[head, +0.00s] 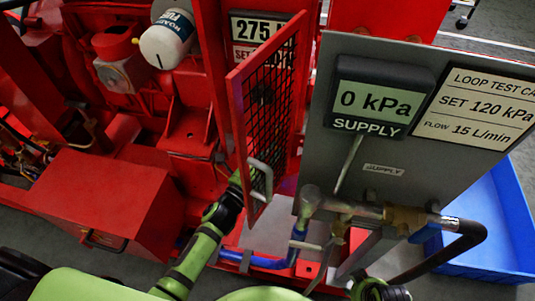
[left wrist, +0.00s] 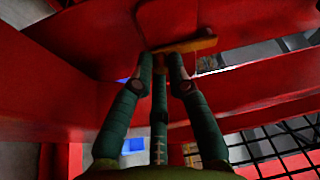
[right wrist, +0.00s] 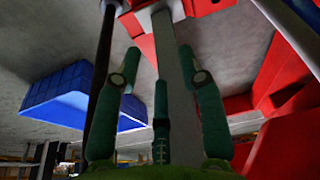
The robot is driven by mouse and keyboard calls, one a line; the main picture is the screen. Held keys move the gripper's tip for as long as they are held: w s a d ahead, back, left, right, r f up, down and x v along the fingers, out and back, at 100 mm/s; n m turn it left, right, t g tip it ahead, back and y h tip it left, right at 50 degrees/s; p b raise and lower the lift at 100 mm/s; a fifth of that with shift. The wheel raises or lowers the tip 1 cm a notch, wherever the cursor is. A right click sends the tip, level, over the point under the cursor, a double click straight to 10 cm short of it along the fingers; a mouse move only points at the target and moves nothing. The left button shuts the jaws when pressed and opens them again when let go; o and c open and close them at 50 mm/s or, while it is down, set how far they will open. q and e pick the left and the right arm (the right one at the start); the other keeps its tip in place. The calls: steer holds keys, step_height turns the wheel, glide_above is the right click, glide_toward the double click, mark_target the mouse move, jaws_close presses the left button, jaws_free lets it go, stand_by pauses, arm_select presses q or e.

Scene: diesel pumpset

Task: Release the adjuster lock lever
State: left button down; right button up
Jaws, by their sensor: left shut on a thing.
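A flat orange-yellow lever (left wrist: 200,45), which looks like the adjuster lock lever, lies across the fingertips in the left wrist view, against red metal. My left gripper (left wrist: 161,57) is shut on it. In the head view the left arm reaches up to the red mesh door, and the left gripper (head: 238,180) is partly hidden behind the door's edge. The lever is hidden in the head view. My right gripper (right wrist: 159,50) is open, its fingers apart and empty, with a grey post behind them.
The red mesh door (head: 265,110) stands open with a grey handle (head: 261,178). A grey supply panel (head: 400,165) with 0 kPa display and hose fittings stands to the right. A blue tray (head: 490,225) sits on the floor behind it. A red box (head: 105,200) is at left.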

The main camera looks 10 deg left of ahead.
arm_select(q)
steer(key=shift+d+r, duration=0.15)
arm_select(e)
steer(key=shift+r, duration=0.5)
arm_select(q)
steer(key=c, duration=1.2)
jaws_free()
steer(key=shift+c, duration=0.2)
arm_select(e)
steer(key=shift+w, duration=0.1)
arm_select(q)
steer(key=shift+s, duration=0.25)
steer(key=v, duration=1.1)
steer(key=shift+s, duration=0.25)
